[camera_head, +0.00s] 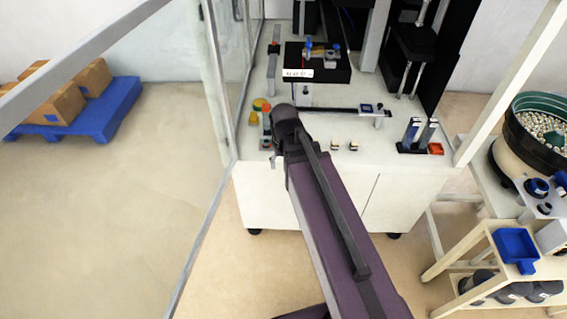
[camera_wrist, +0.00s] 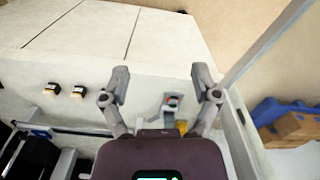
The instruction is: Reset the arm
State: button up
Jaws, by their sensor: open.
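My arm reaches forward from the bottom of the head view to the front edge of a white machine cabinet (camera_head: 330,190). In the wrist view my gripper (camera_wrist: 163,92) has its two fingers spread wide apart, with nothing between the tips. The gripper is over the cabinet top, near its front left part. In the head view the fingers are mostly hidden behind the arm's end.
A glass panel frame (camera_head: 195,240) stands close left of the arm. Boxes (camera_head: 58,100) lie on a blue pallet (camera_head: 112,108). A bowl feeder (camera_head: 505,150) and a blue bin (camera_head: 516,247) are at right.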

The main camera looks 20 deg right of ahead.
jog(key=s+n, duration=0.1)
jog(key=s, duration=0.2)
jog(key=shift+s+r, duration=0.1)
